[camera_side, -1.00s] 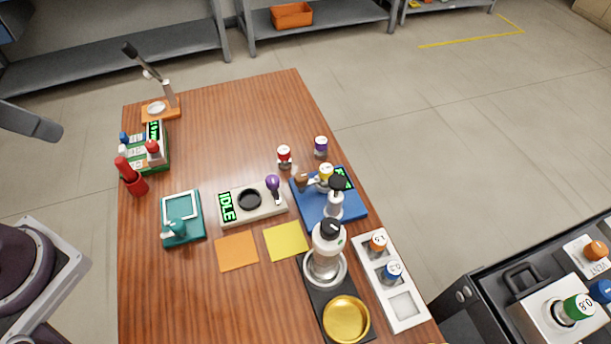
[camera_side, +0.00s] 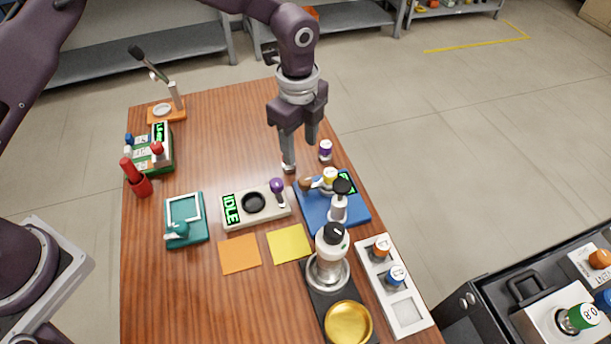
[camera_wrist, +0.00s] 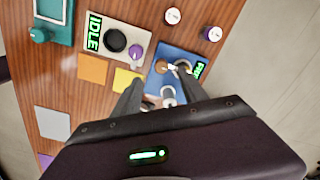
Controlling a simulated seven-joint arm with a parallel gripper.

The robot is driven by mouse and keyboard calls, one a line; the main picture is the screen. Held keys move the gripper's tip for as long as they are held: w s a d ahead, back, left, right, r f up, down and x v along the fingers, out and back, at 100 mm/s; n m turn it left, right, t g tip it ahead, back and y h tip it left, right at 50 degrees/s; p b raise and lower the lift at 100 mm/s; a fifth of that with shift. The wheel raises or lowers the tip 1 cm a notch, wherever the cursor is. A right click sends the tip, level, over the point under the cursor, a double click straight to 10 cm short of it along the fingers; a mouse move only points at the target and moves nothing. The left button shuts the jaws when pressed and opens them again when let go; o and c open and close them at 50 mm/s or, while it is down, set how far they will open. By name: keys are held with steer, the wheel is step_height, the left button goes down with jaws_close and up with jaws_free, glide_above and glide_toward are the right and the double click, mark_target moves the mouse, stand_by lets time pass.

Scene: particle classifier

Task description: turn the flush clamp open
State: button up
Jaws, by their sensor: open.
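No label marks the flush clamp. A brown knob with a short metal lever (camera_side: 306,184), possibly that clamp, sits at the left edge of the blue station (camera_side: 318,215), beside a yellow-capped vial (camera_side: 330,175). The brown knob also shows in the wrist view (camera_wrist: 161,66). My gripper (camera_side: 300,156) is open and empty, pointing down above the table just behind the blue station. In the wrist view its fingers (camera_wrist: 159,92) are apart, with the blue station beyond and partly hidden by the right finger.
A grey box (camera_side: 255,208) reading IDLE with a purple knob stands left. A tall dispenser (camera_side: 328,262) stands in front.

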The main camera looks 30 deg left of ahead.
mark_target(305, 179)
steer(key=shift+m, duration=0.5)
steer(key=f, duration=0.7)
steer(key=d+f, duration=0.1)
steer(key=f, duration=0.2)
steer(key=shift+w+d+f, duration=0.1)
steer(key=shift+f, duration=0.2)
steer(key=shift+c, duration=0.2)
jaws_close()
